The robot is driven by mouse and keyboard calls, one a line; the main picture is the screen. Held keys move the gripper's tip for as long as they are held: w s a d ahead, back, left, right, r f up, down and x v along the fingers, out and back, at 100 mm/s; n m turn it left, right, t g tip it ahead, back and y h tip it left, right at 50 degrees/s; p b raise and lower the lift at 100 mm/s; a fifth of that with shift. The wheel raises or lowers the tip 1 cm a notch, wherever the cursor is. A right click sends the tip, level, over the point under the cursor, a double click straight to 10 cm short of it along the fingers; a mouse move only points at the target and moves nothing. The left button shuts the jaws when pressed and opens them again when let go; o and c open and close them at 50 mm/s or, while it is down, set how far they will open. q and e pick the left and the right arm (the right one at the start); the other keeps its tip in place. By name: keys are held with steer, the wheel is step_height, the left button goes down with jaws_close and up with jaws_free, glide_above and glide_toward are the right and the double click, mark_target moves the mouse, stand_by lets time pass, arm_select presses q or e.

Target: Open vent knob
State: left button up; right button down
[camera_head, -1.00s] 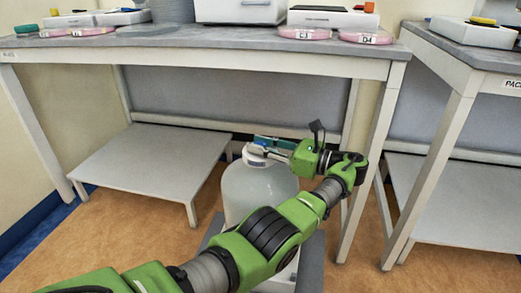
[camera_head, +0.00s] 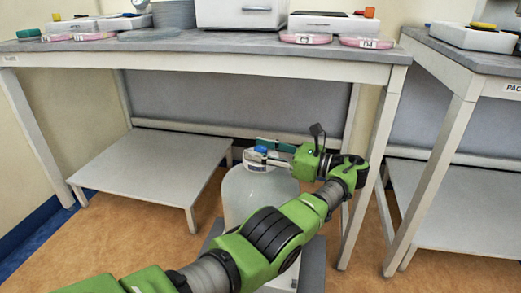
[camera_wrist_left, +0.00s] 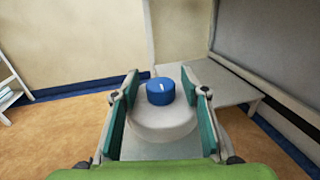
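The vent knob (camera_wrist_left: 160,91) is a short blue cylinder with a white mark on top. It sits on the white top of a pale, rounded container (camera_wrist_left: 162,125). In the head view the knob (camera_head: 261,149) shows small above the container (camera_head: 250,192), which stands on the floor side in front of the bench. My left gripper (camera_wrist_left: 160,82) is open, with one teal finger pad on each side of the knob and visible gaps between. In the head view the left gripper (camera_head: 266,150) is at the container's top. My right gripper is out of view.
A lab bench (camera_head: 200,55) spans above and behind the container, with dishes and equipment on top. A low grey shelf table (camera_head: 150,165) stands under it at left. A second bench (camera_head: 470,58) is at right. Open brown floor lies in front.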

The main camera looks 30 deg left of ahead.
mark_target(260, 148)
arm_select(q)
steer(key=shift+r, duration=0.15)
step_height(260, 148, up, 10)
steer(key=shift+f, duration=0.1)
stand_by(0.5)
steer(key=shift+f, duration=0.1)
